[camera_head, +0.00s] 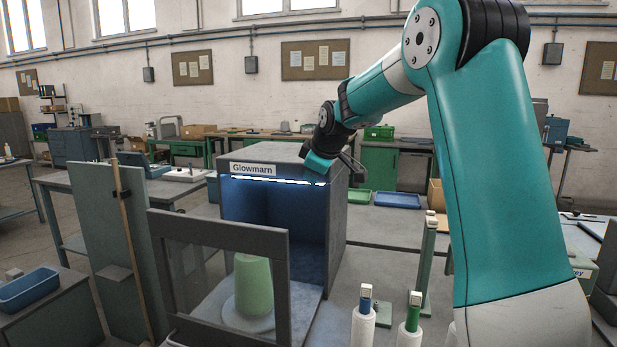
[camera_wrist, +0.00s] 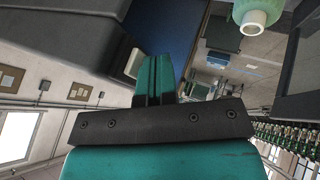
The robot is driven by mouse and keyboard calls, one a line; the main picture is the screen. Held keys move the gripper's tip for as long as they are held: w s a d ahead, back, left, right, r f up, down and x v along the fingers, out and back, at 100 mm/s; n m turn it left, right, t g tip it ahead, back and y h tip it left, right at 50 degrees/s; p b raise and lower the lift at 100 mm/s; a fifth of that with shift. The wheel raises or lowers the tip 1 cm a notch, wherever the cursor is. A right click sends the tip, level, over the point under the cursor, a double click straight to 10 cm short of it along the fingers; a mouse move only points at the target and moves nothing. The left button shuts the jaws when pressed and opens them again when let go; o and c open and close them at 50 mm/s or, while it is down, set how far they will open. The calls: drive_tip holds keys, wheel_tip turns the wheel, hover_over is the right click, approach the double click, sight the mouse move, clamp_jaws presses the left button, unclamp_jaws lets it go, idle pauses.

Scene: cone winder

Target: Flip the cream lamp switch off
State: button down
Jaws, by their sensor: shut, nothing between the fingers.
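The grey light box (camera_head: 336,222) labelled "Glowmarn" stands on the table with its front open. A bright white lamp strip (camera_head: 275,181) is lit under its top front edge, and the inside glows blue.
A framed door panel (camera_head: 220,237) stands in front of the box. A pale green cone (camera_head: 253,285) sits on a round plate before the opening. White spools with blue and green tops (camera_head: 364,320) stand at the front right. Blue (camera_head: 397,200) and green trays lie behind.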

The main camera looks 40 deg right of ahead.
drive_tip(key=shift+a, duration=0.1)
drive_tip(key=s+a+r+b, duration=0.2)
drive_tip(key=s+a+r, duration=0.1)
drive_tip(key=s+r, duration=0.5)
drive_tip(key=shift+s+b, duration=0.35)
drive_tip(key=shift+s, duration=0.1)
drive_tip(key=shift+a, duration=0.15)
drive_tip(key=shift+w+a+f+n+p, duration=0.1)
drive_tip(key=shift+w+a+n+p, duration=0.4)
drive_tip(key=shift+p, duration=0.25)
drive_tip(key=shift+w+f, duration=0.1)
